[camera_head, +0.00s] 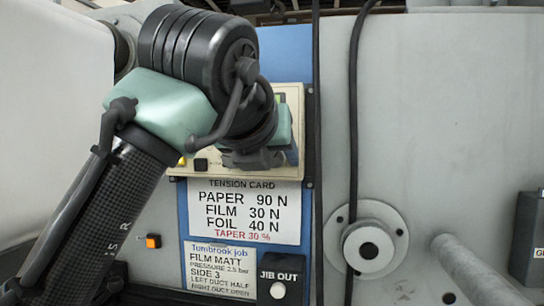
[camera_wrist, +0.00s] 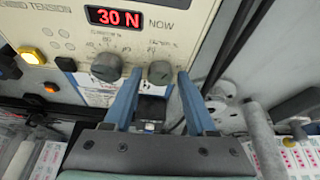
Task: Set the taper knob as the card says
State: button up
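The tension card (camera_head: 244,230) reads PAPER 90 N, FILM 30 N, FOIL 40 N, and TAPER 30 % in red. Above it is the cream control panel (camera_head: 220,172), largely hidden by my arm. In the wrist view the panel (camera_wrist: 200,22) has a red display (camera_wrist: 128,17) reading 30 N and two grey knobs, a left one (camera_wrist: 107,67) and a right one (camera_wrist: 160,72). Their labels and scales are too blurred to read. My gripper (camera_wrist: 160,74) is open, its blue fingertips on either side of the right knob; contact cannot be told.
A job card (camera_head: 219,270) reads FILM MATT. A JIB OUT box (camera_head: 282,280) with a white button is beside it. Black cables (camera_head: 353,130) hang right of the panel. A round hub (camera_head: 368,249) and a grey roller (camera_head: 480,270) are at right. A lit yellow button (camera_wrist: 30,56) sits left.

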jog(key=shift+o, duration=0.4)
jog(key=shift+s+a, duration=0.1)
jog(key=shift+s, duration=0.15)
jog(key=b+v, duration=0.6)
jog(key=v, duration=0.6)
jog(key=shift+s+r, duration=0.2)
